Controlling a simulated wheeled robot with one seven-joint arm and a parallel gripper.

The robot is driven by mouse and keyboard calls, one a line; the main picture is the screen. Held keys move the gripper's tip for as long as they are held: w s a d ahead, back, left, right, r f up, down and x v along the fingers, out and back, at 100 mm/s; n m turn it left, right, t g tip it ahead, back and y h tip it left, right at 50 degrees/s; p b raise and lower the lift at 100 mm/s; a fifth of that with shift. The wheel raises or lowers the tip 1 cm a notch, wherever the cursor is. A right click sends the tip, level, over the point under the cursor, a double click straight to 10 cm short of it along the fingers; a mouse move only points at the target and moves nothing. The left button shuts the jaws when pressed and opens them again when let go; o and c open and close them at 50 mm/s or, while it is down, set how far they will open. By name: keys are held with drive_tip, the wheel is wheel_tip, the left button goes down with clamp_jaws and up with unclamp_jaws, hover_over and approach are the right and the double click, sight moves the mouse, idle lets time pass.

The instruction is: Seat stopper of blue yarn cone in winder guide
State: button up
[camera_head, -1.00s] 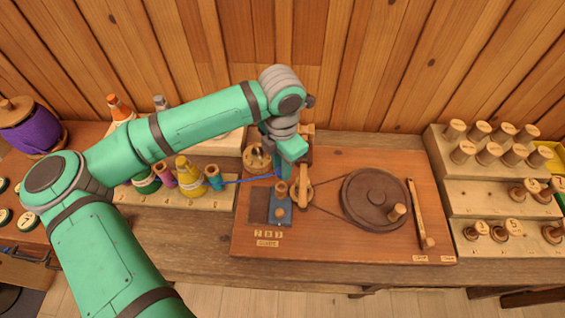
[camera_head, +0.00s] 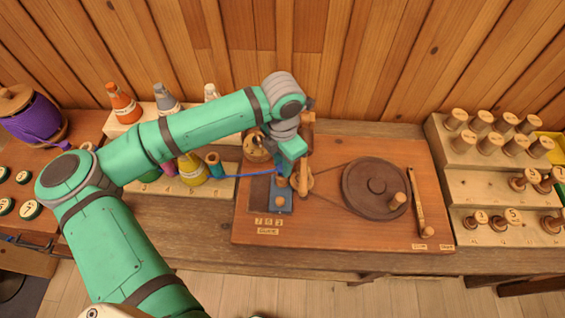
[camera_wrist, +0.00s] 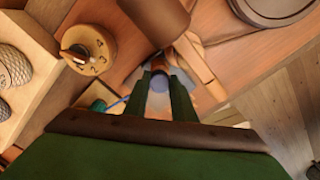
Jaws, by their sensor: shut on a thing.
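My gripper (camera_wrist: 163,98) is shut on a small rounded stopper (camera_wrist: 159,81), seen end-on between the dark green fingers in the wrist view. In the head view my gripper is over the back of the blue guide block (camera_head: 281,203) on the winder board. The blue yarn (camera_head: 245,176) runs nearly straight from the blue cone (camera_head: 214,166) on the left rack to my gripper; a short piece also shows in the wrist view (camera_wrist: 117,104). My fingers hide the contact between stopper and guide, so I cannot tell whether it is seated.
The winder board (camera_head: 330,231) carries a wooden flyer right beside my gripper, a dark wheel (camera_head: 372,187) with a crank knob, and a numbered dial (camera_wrist: 90,50). Cones stand on the left rack. A stepped peg rack (camera_head: 470,188) stands at right.

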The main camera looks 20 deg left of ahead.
drive_tip(key=shift+f, duration=0.2)
drive_tip(key=shift+f, duration=0.9)
drive_tip(key=o, duration=1.5)
drive_tip(key=shift+r, duration=0.1)
drive_tip(key=shift+r, duration=4.4)
drive_tip(key=shift+w, duration=0.1)
